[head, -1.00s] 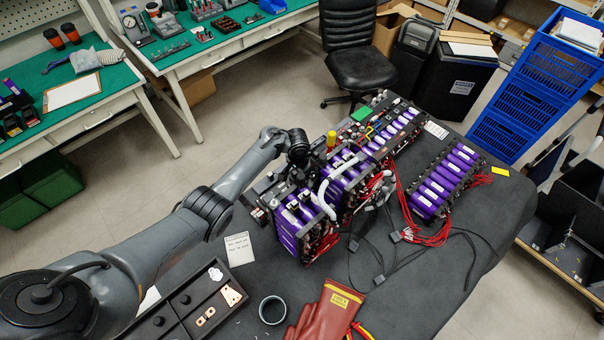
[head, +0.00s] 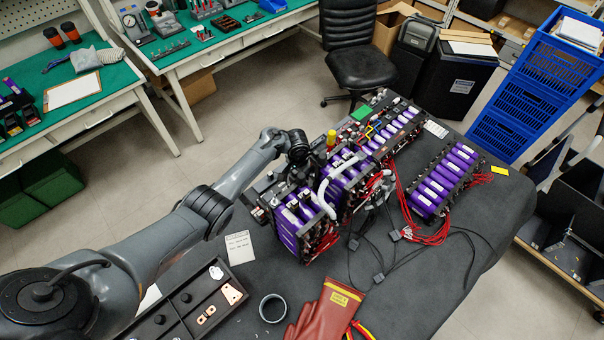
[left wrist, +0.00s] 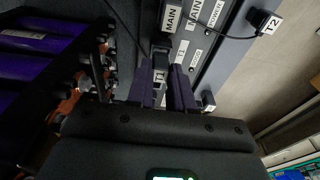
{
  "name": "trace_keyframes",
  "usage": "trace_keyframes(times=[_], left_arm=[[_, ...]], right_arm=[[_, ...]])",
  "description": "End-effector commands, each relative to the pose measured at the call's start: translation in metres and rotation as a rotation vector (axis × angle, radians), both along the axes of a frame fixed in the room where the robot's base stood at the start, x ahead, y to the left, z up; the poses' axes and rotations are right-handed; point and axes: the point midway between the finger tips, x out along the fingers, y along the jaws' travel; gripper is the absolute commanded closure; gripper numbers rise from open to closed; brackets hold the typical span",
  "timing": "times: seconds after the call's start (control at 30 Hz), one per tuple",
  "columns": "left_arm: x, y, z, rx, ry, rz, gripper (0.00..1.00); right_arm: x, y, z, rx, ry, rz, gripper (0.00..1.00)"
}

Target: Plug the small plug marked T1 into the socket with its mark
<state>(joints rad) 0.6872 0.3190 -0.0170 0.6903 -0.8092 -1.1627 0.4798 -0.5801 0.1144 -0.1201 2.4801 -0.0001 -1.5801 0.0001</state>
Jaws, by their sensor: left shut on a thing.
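In the left wrist view my left gripper (left wrist: 160,82) is shut on the small dark plug marked T1 (left wrist: 159,74), with one finger on each side of it. The plug is in front of a dark panel (left wrist: 210,42) with white labels. A larger plug marked MAIN (left wrist: 171,16) is just beyond it. A plug marked T2 (left wrist: 265,23) is at the upper right. In the head view my wrist hides the plug. My right gripper is not in view.
Purple battery cells (head: 290,232) with busbars and white tubes stand close to my left arm. A second cell block (head: 440,182) with red wires is to the right. A black tray (head: 190,310), red gloves (head: 330,308) and a grey ring (head: 272,308) lie at the front.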

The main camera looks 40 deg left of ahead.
Motion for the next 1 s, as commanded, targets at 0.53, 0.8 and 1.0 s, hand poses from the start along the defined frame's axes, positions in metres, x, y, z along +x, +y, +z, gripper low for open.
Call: trace_keyframes(times=[0.53,0.8,1.0], left_arm=[[0.001,0.0,-0.014,0.0,-0.001,0.0,1.0],[0.0,0.0,-0.015,0.0,0.0,0.0,1.0],[0.001,0.0,-0.016,0.0,-0.001,0.001,0.64]], right_arm=[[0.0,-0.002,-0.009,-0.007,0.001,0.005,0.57],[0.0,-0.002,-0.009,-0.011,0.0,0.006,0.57],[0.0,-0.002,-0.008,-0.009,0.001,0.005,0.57]])
